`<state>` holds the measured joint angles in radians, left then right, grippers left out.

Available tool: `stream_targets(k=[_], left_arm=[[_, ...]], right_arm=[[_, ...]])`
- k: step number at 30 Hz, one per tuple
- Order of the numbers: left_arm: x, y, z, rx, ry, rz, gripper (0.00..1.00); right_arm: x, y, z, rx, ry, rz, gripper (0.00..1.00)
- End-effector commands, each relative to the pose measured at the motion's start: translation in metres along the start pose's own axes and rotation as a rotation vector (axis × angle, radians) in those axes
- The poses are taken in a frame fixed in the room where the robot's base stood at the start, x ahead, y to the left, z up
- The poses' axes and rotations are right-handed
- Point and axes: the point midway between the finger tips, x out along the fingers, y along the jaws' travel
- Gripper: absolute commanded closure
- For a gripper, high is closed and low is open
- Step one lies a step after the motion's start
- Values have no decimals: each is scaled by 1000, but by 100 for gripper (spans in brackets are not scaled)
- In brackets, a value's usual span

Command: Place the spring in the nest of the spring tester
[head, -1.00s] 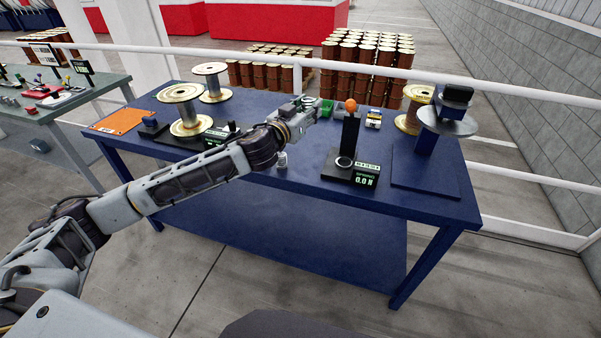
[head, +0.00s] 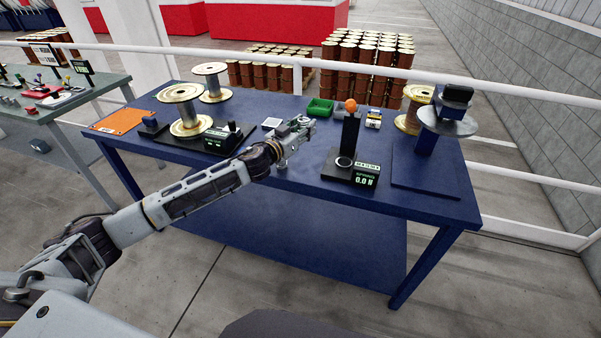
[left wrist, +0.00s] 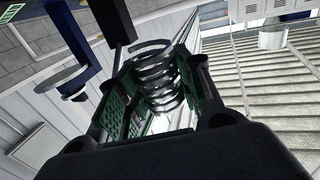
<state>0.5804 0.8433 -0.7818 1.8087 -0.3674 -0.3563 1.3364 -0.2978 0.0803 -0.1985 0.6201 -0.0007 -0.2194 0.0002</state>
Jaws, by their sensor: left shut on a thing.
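The spring tester (head: 350,140) stands right of the table's middle, with an orange knob on a black post and a display reading 0.0 N. Its nest (head: 344,162) is a pale ring on the base, and I see no spring in it. My left gripper (head: 303,125) is left of the tester and apart from it, above the table. In the left wrist view the spring (left wrist: 157,78), a dark metal coil, sits between the fingers of the gripper (left wrist: 155,90), which is shut on it. The spring is hard to make out in the head view. My right gripper is not in view.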

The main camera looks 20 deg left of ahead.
Motion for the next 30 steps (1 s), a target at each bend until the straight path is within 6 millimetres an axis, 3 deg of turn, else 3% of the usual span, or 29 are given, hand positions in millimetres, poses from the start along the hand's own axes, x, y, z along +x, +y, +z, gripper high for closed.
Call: stream_targets(k=[12,30], left_arm=[[3,-13,58,-2,-2,4,88],[4,-16,66,0,0,10,88]], right_arm=[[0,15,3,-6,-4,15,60],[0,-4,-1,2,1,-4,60]])
